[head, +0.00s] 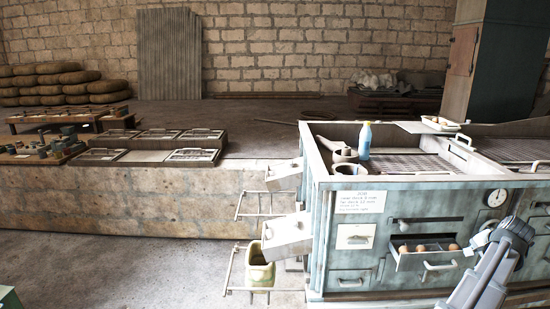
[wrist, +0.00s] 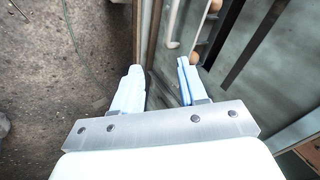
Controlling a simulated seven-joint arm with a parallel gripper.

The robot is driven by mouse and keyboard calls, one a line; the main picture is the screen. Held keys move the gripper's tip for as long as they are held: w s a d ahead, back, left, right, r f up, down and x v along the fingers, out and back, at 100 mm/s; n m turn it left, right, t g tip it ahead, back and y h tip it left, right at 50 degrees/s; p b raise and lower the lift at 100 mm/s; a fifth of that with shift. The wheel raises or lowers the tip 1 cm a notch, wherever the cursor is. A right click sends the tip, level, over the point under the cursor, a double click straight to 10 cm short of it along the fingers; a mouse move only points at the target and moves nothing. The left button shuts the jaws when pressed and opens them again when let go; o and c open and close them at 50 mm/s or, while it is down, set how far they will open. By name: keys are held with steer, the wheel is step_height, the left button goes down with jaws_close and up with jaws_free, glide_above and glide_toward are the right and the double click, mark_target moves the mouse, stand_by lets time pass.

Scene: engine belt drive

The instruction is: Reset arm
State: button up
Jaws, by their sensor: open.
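My gripper (wrist: 160,66) is open in the wrist view, with two pale blue fingers apart and nothing between them. Beyond the fingertips is the front of a drawer (wrist: 159,30) with a light handle (wrist: 172,25). In the head view my grey arm (head: 492,265) rises from the bottom edge at the lower right, in front of the cabinet. A drawer (head: 425,262) stands pulled out to its left, holding several brown rounded objects (head: 421,248). I cannot tell in the head view exactly where the fingertips are.
The blue-grey cabinet (head: 340,272) fills the lower right. On its top are a blue bottle (head: 364,141) and a round pot (head: 344,155). Metal boxes (head: 287,236) and a yellowish pot (head: 259,266) hang at its left side.

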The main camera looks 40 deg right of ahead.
steer(key=w+a+f+n+g+y, duration=0.15)
steer(key=a+f, duration=0.25)
steer(key=f, duration=0.4)
steer(key=w+a+f+n+g, duration=0.1)
steer(key=w+a+f+n, duration=0.2)
steer(key=a+f, duration=0.35)
steer(key=w+a+f+n+g+y, duration=0.2)
steer(key=w+a+f+n+y, duration=0.4)
steer(key=w+a+f, duration=1.75)
steer(key=w+a+f+n+g, duration=0.1)
steer(key=a+f+n, duration=0.25)
steer(key=a, duration=0.75)
steer(key=w+a+f+n+g, duration=0.15)
steer(key=a+f, duration=0.35)
steer(key=a, duration=0.6)
steer(key=s+a+f+n+g+h, duration=0.1)
steer(key=s+a+f+n, duration=0.2)
steer(key=a, duration=0.7)
steer(key=s+a+f+n+g+h, duration=0.1)
steer(key=s+a+f+n+g, duration=0.1)
steer(key=a, duration=0.8)
steer(key=shift+s+f+n, duration=0.6)
steer(key=shift+s+n, duration=0.7)
steer(key=shift+n, duration=0.05)
